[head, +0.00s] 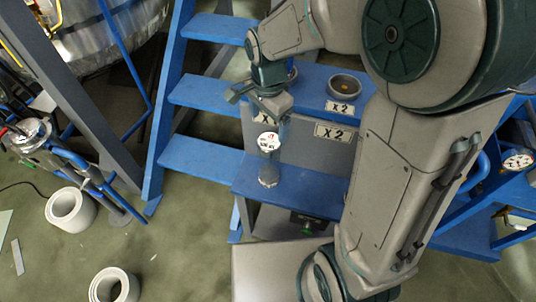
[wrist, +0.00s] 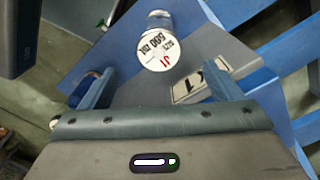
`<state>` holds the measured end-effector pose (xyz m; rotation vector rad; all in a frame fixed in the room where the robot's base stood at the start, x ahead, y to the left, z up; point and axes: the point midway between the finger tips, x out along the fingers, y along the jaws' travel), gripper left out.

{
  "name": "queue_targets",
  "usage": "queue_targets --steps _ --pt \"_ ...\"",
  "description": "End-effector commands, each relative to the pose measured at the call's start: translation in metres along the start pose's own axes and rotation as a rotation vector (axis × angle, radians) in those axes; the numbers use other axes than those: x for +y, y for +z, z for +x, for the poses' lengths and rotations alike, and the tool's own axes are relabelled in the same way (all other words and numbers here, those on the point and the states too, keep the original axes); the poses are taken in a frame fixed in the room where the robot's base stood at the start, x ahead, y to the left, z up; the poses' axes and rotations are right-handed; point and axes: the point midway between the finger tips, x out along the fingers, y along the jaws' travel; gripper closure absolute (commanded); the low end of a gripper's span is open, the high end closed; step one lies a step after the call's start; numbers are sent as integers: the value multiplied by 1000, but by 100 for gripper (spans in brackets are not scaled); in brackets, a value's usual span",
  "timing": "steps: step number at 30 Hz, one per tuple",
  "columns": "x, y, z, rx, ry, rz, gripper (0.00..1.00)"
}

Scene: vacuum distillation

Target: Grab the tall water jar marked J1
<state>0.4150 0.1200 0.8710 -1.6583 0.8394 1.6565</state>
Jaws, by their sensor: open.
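The tall clear jar (head: 268,170) stands upright on a low blue shelf (head: 310,198). Its white lid label shows in the wrist view (wrist: 160,50), with J1 in red and "500 ml" in black. My gripper (head: 264,100) points down above the jar in the head view, apart from it. In the wrist view my gripper (wrist: 158,72) is open and empty, its two blue-grey fingers spread, with the jar's lid beyond and between them. The jar's lower body is mostly hidden under its lid there.
A round container (head: 345,86) sits on the upper blue shelf by an X2 label (head: 340,107). Another X2 plate (head: 334,132) is right of the jar. Blue steps (head: 203,158) stand left. White rings (head: 71,210) lie on the floor.

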Motion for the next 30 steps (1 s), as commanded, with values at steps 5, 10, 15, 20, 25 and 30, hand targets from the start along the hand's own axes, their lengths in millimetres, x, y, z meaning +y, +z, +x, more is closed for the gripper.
queue_targets --steps 5,10,15,20,25,30 --pt "2 0 36 -3 8 3 15" --pt "1 0 66 -2 6 1 15" --pt "1 1 80 -1 3 0 15" --pt "1 2 95 -2 5 -2 15" --pt "2 2 122 -2 6 -1 15" --pt "1 2 133 -1 2 -1 15"
